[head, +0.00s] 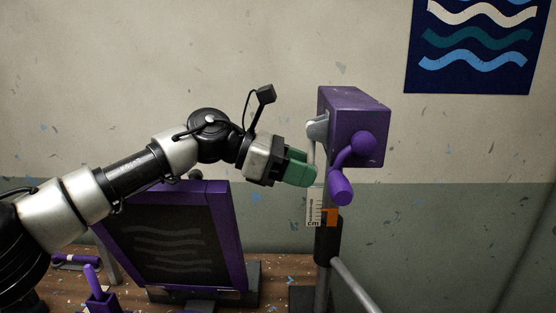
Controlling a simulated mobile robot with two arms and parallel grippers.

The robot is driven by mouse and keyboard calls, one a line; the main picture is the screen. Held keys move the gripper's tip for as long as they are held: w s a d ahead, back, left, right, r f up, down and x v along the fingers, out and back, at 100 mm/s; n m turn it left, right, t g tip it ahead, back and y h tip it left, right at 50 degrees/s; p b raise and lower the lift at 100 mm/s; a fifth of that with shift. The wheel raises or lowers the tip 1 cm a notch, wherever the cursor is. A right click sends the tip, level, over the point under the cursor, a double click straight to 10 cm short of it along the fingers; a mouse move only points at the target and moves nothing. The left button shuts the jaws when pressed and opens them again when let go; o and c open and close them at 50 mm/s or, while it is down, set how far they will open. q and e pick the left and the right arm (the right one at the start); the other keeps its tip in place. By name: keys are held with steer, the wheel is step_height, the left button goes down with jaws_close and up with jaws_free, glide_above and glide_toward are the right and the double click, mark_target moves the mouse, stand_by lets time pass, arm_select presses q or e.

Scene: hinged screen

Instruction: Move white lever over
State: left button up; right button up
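A purple box (355,125) stands on an upright post, with a purple crank handle (341,187) on its front right. A pale lever (311,147) hangs down from a grey pivot (317,126) on the box's left side. My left gripper (309,172), with green fingers, reaches in from the left, its fingertips at the lever's lower part. I cannot tell whether they touch the lever or how far apart they are. The lever's lower end is partly hidden by the fingers. My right gripper is not in view.
A purple-framed dark screen (241,228) leans below my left arm. A ruler-like card marked "cm" (314,208) and an orange block (330,217) are on the post (324,245). Small purple items (100,298) stand at the lower left.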

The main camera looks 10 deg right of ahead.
arm_select(q)
steer(key=shift+s+d+f, duration=0.1)
steer(key=shift+d, duration=0.15)
steer(key=shift+c, duration=0.6)
steer(key=c, duration=0.3)
steer(key=shift+v, duration=1.25)
steer(key=shift+c, duration=0.2)
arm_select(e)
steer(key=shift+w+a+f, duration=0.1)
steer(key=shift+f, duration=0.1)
arm_select(q)
steer(key=shift+a+f, duration=0.1)
steer(key=shift+a, duration=0.1)
steer(key=shift+v, duration=0.9)
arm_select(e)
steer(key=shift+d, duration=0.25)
